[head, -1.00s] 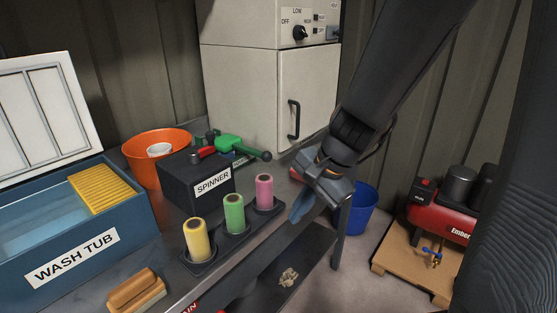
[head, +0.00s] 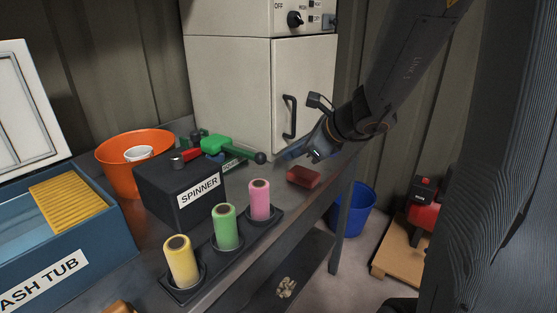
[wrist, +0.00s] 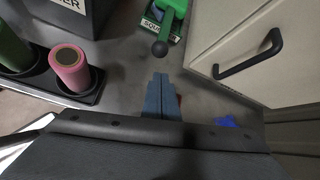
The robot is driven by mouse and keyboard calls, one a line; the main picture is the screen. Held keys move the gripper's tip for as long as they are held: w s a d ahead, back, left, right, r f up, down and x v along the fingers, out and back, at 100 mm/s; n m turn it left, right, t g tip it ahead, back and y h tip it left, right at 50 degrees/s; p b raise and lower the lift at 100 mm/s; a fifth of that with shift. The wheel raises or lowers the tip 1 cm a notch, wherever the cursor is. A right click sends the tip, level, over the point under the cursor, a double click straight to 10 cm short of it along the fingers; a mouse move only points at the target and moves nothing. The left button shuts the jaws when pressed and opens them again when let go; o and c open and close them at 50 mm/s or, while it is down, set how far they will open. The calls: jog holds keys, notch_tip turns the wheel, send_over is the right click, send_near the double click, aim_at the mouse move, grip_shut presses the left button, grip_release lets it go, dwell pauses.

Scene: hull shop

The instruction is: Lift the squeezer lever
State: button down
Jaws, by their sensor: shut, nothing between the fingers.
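The squeezer is green, with a lever (head: 234,147) ending in a dark ball knob (head: 260,157). It stands on the bench behind the black spinner box. In the wrist view the lever (wrist: 176,12) points toward my gripper, and its knob (wrist: 159,48) is just ahead of my fingertips. My gripper (head: 283,154) is shut and empty, held to the right of the knob with a small gap. In the wrist view my two fingers (wrist: 161,80) lie together. The squeezer's base label is partly hidden by the lever.
The spinner box (head: 180,184) stands left of the squeezer. Yellow, green and pink rollers (head: 260,200) stand in a tray in front. A red block (head: 303,177) lies near the bench edge. The white cabinet (head: 235,90) with a black handle (head: 289,117) is close behind my gripper.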

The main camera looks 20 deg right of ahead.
jog(key=x, duration=0.9)
jog(key=shift+w+a+f, duration=0.2)
jog(key=shift+f, duration=0.05)
